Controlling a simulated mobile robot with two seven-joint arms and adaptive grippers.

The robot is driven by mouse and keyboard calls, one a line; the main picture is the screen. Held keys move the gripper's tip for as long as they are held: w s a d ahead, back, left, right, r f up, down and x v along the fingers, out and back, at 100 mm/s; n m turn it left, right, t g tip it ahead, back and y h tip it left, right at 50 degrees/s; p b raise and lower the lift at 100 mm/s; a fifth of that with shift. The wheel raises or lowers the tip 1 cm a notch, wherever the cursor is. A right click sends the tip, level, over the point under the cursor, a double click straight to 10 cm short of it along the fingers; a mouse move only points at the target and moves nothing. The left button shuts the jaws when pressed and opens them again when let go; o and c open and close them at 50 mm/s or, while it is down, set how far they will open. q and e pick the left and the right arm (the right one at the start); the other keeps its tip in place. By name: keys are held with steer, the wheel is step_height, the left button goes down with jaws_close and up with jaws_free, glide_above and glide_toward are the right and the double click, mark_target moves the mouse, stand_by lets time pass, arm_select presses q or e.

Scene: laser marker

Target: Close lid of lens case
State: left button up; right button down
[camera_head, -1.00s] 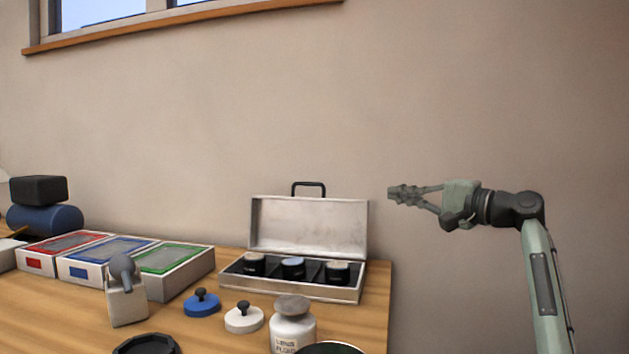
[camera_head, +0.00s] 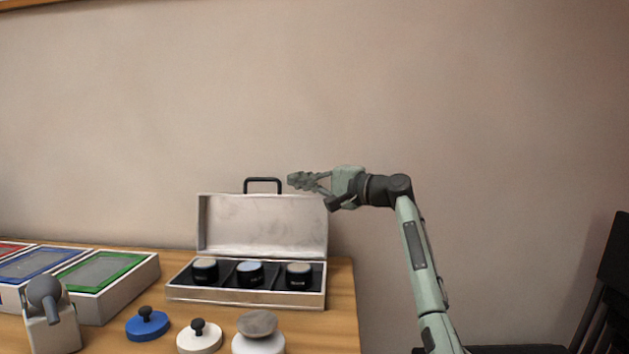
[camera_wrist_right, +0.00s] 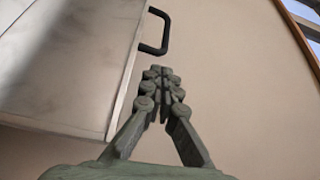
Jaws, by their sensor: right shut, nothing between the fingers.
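The lens case (camera_head: 245,297) stands open on the table, its base holding several dark round lenses in compartments. Its lid (camera_head: 262,226) is raised about upright, with a black handle (camera_head: 262,181) on the top edge. My right gripper (camera_head: 293,180) is shut and empty, at about handle height near the lid's upper right corner. In the right wrist view the shut fingertips (camera_wrist_right: 160,73) are just beside the lid's edge and below the handle (camera_wrist_right: 155,32) in the picture. I cannot tell whether they touch the lid. My left gripper is not in view.
On the wooden table (camera_head: 343,318) are a green-framed box (camera_head: 112,283), a blue-framed box (camera_head: 38,266), a grey-knobbed device (camera_head: 50,317), a blue knobbed disc (camera_head: 147,323), a white knobbed disc (camera_head: 199,337) and a jar (camera_head: 257,336). A dark chair (camera_head: 600,290) is at right.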

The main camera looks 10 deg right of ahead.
steer(key=shift+x, duration=1.15)
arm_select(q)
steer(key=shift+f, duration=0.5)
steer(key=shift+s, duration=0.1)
arm_select(e)
steer(key=shift+f, duration=0.1)
